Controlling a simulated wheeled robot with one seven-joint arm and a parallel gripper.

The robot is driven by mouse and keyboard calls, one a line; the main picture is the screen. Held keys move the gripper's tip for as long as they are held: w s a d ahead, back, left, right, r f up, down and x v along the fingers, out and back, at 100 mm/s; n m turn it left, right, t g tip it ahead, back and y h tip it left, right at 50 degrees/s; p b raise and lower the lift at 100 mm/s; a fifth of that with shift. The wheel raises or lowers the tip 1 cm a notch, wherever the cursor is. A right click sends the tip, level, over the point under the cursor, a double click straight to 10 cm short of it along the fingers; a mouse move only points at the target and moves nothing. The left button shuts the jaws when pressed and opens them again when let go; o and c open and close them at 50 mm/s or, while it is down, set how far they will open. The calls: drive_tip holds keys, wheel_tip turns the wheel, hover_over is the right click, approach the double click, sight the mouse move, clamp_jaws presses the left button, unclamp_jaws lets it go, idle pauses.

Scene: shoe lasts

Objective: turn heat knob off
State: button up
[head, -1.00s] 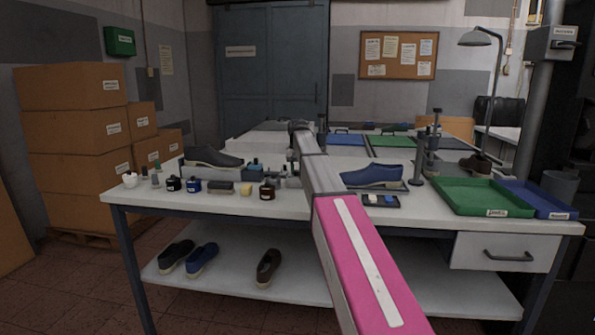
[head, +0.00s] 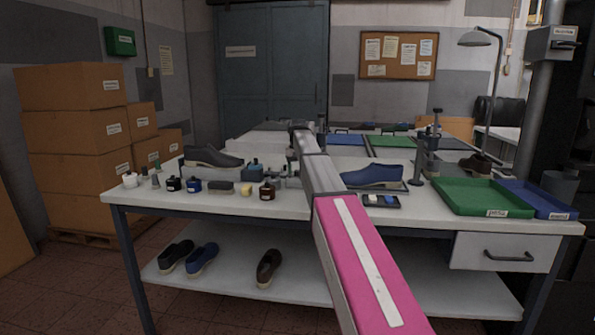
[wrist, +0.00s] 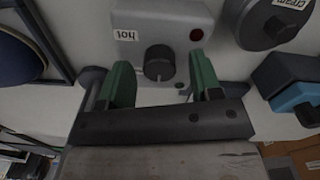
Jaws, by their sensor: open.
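In the wrist view, a dark round heat knob (wrist: 159,62) stands on the face of a pale grey unit (wrist: 160,17). The unit has a label reading "hot" and a dark red lamp (wrist: 196,34). A light pointer line shows at the knob's lower edge. My gripper (wrist: 160,72) is open, with one green finger on each side of the knob. There is a visible gap on both sides, and I cannot tell any contact. In the head view my arm hides most of the unit, and the gripper is not clear there.
A round container labelled cream (wrist: 262,24) and a dark and blue object (wrist: 297,90) are close on the right in the wrist view. On the bench (head: 330,205) are bottles, a grey shoe (head: 212,157), a blue shoe (head: 375,175) and a green tray (head: 482,197).

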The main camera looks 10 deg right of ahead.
wheel_tip(320, 180, up, 11)
drive_tip(key=shift+f, duration=0.15)
idle(0.5)
